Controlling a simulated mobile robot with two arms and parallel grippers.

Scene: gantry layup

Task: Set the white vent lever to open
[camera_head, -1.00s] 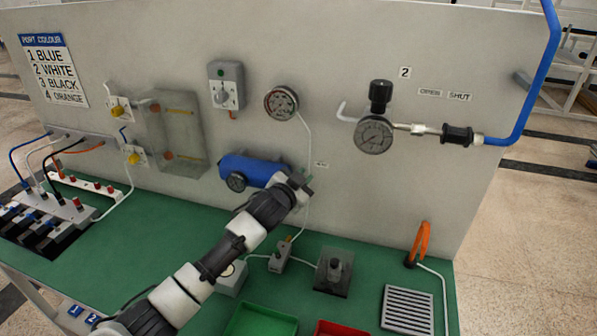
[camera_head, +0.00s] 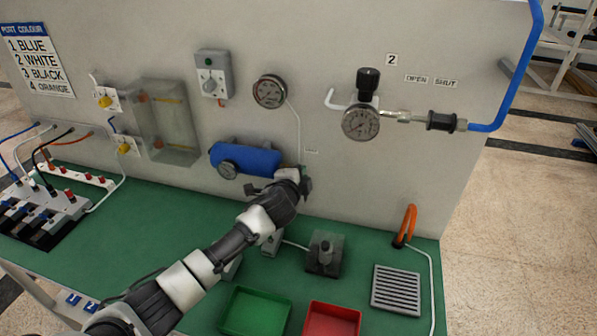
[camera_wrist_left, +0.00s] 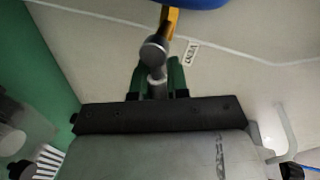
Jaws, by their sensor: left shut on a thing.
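The vent lever (camera_wrist_left: 157,88) shows in the left wrist view as a short pale grey-white bar below a dark round hub (camera_wrist_left: 153,50). A brass fitting (camera_wrist_left: 168,22) joins the hub area to the blue tank above. My left gripper (camera_wrist_left: 158,80) has its green fingertips on both sides of the lever and is shut on it. In the head view my left gripper (camera_head: 303,184) is just below and right of the blue tank (camera_head: 246,159), and hides the lever. A VENT label (camera_wrist_left: 190,53) is beside the hub. My right gripper is not in view.
A gauge (camera_head: 269,91) and a regulator with black knob (camera_head: 368,82) are on the grey panel. On the green bench stand a grey block (camera_head: 325,254), a green tray (camera_head: 233,326), a red tray (camera_head: 310,328) and a grey grille (camera_head: 396,290). Thin tubing runs near my gripper.

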